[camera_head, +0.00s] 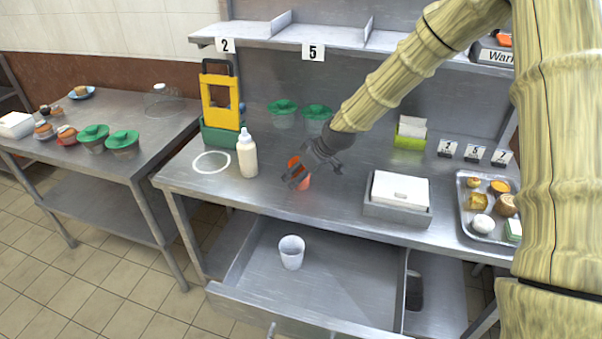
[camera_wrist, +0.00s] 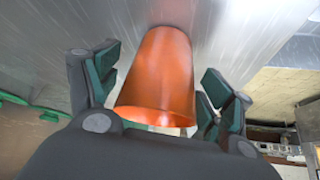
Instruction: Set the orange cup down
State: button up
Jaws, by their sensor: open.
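The orange cup (camera_head: 304,182) is on the steel counter, left of the middle, partly hidden behind my gripper (camera_head: 297,176). In the wrist view the orange cup (camera_wrist: 158,80) lies between the two fingers of my gripper (camera_wrist: 160,90). The fingers stand apart, with a visible gap on the right side and a narrow one on the left. The cup's base appears to meet the counter, though the contact is hard to make out.
A white bottle (camera_head: 247,155) and a white ring (camera_head: 211,163) are left of the cup. A white box in a grey tray (camera_head: 397,212) is to the right. Below, an open drawer (camera_head: 340,287) holds a white cup (camera_head: 291,252). Green-lidded pots (camera_head: 317,113) stand behind.

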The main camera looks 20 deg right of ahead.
jog(key=b+v, duration=0.1)
jog(key=v, duration=1.1)
jog(key=shift+r, duration=0.1)
dwell(1.4)
